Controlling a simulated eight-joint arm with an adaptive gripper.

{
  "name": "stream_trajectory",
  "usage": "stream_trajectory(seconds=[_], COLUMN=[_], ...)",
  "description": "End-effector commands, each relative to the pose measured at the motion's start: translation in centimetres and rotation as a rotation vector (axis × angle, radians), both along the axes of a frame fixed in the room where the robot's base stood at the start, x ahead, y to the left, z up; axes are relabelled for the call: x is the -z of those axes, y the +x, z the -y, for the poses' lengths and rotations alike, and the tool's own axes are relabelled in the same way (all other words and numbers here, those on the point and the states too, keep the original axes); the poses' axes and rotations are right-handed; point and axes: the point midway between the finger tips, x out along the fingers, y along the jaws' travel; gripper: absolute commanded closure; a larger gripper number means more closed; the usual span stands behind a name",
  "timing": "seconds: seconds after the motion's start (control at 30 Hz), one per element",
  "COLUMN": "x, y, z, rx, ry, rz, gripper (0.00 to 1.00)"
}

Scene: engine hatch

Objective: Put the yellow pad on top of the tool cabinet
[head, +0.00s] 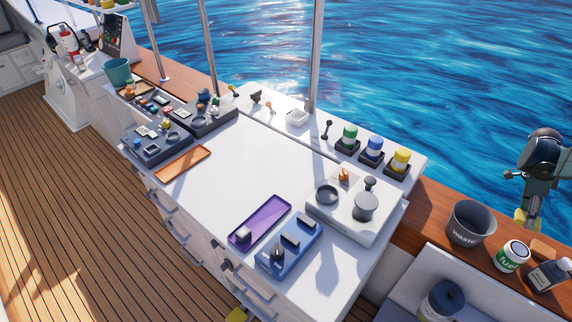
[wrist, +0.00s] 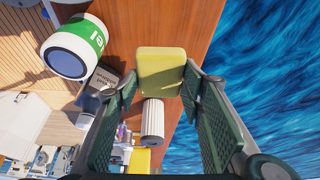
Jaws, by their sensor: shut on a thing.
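My gripper (head: 524,212) is at the right of the head view, above the wooden ledge along the boat's side. It is shut on the yellow pad (head: 520,221). In the wrist view the yellow pad (wrist: 162,73) sits between the two green fingers (wrist: 160,84), with the wooden ledge below it. The white tool cabinet (head: 225,167) stands mid-view in the head view, left of my gripper, with drawers on its front. Its top has a wide bare white area in the middle.
The cabinet top holds an orange tray (head: 183,163), a purple tray (head: 260,219), a blue holder (head: 290,256) and several small parts. Water lies beyond.

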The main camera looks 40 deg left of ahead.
Motion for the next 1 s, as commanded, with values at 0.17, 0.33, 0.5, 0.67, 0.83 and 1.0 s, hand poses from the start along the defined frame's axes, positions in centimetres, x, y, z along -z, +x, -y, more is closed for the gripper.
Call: stream_trajectory(seconds=[0.17,0.33,0.5,0.67,0.83,1.0], x=[-0.9,-3.4,-7.9,-12.0,-15.3,-18.0], y=[0.0,0.0,-0.1,0.0,0.0,0.0], z=[0.0,0.0,0.0,0.0,0.0,0.0], rx=[0.0,0.0,0.0,0.0,0.0,0.0], ry=[0.0,0.0,0.0,0.0,0.0,0.0], rz=[0.0,0.0,0.0,0.0,0.0,0.0], gripper=[0.73,0.73,0.73,0.73,0.73,0.73])
